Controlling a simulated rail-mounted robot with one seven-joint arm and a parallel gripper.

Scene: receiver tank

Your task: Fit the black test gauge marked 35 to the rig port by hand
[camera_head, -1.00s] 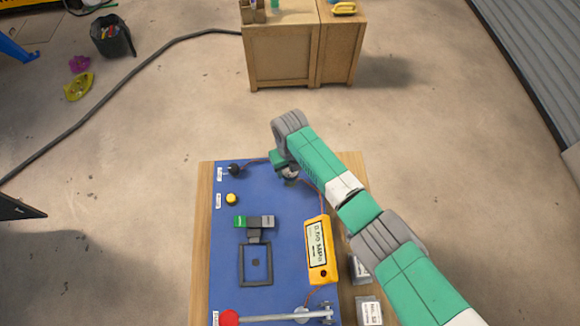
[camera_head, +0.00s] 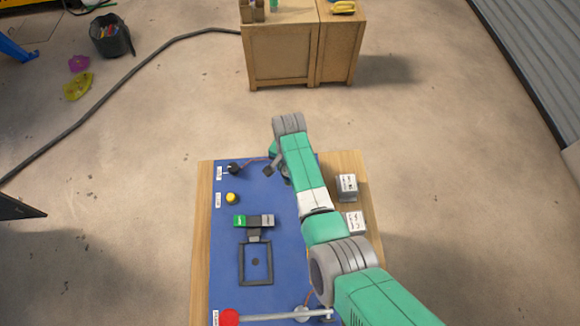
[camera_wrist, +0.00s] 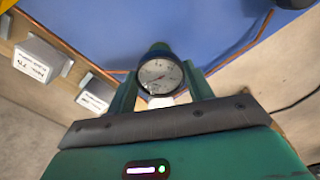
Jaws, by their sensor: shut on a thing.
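A round gauge (camera_wrist: 160,77) with a pale dial and dark rim sits between the two fingers of my gripper (camera_wrist: 162,88) in the wrist view. The gripper is shut on it, dial facing the camera. The number on the dial is too small to read. In the head view my wrist is over the far part of the blue rig board (camera_head: 285,255), and the gauge cannot be made out clearly there. I cannot pick out the rig port. A black knob (camera_head: 234,168) and a yellow knob (camera_head: 231,198) sit at the board's left edge.
A green and grey block (camera_head: 254,221) and a dark square frame (camera_head: 241,265) are on the board. A red-ended lever (camera_head: 270,317) lies along the near edge. Two labelled grey boxes (camera_head: 347,187) (camera_head: 355,222) stand on the wood at right. A wooden cabinet (camera_head: 280,55) stands beyond open floor.

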